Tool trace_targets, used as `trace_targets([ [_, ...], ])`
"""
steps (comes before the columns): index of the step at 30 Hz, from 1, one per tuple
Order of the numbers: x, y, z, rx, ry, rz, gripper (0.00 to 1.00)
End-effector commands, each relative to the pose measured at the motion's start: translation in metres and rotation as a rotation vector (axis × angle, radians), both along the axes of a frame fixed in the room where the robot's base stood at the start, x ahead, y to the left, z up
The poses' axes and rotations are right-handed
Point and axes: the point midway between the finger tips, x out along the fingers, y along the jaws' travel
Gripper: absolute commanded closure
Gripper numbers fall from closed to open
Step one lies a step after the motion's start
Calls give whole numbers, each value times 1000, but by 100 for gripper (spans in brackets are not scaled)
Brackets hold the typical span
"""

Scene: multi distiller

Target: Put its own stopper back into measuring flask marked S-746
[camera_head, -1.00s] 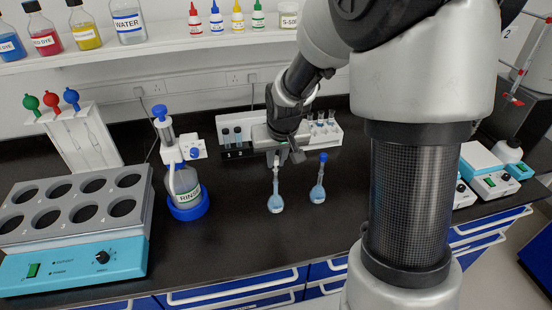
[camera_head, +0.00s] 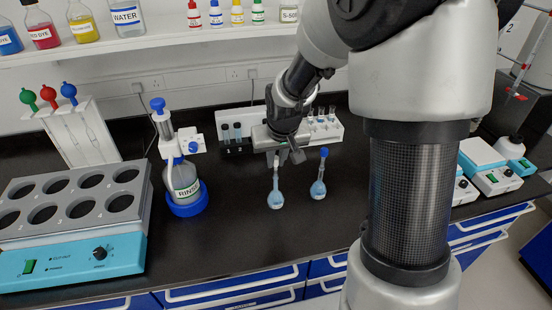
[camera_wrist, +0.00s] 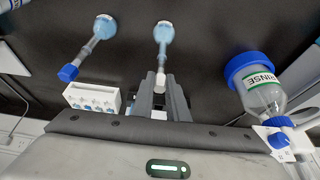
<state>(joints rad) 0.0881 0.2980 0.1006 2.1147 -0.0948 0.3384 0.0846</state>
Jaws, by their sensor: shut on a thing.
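Two small volumetric flasks with pale blue liquid stand on the black bench. The left flask (camera_head: 275,200) has its neck directly under my gripper (camera_head: 284,157). In the wrist view my gripper (camera_wrist: 162,84) is shut on a small white stopper (camera_wrist: 160,79). The stopper lines up with the neck of this flask (camera_wrist: 163,37); I cannot tell if it is seated or just above the mouth. The right flask (camera_head: 318,188) stands apart with a blue stopper (camera_head: 324,152) in its neck. It also shows in the wrist view (camera_wrist: 103,28). No S-746 mark is readable on either flask.
A rinse bottle (camera_head: 185,184) with a blue base stands left of the flasks. A white rack (camera_head: 325,128) with glass pieces stands behind. A block with round wells (camera_head: 75,245) fills the left front. The bench in front of the flasks is clear.

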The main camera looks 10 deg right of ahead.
Motion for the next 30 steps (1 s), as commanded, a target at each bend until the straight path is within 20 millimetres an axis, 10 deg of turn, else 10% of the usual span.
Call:
trace_targets([
  [6,0,0,0,0,0,0,100],
  [11,0,0,0,0,0,0,65],
  [22,-2,0,7,0,-1,-1,65],
  [30,-21,0,57,-1,-7,-1,65],
])
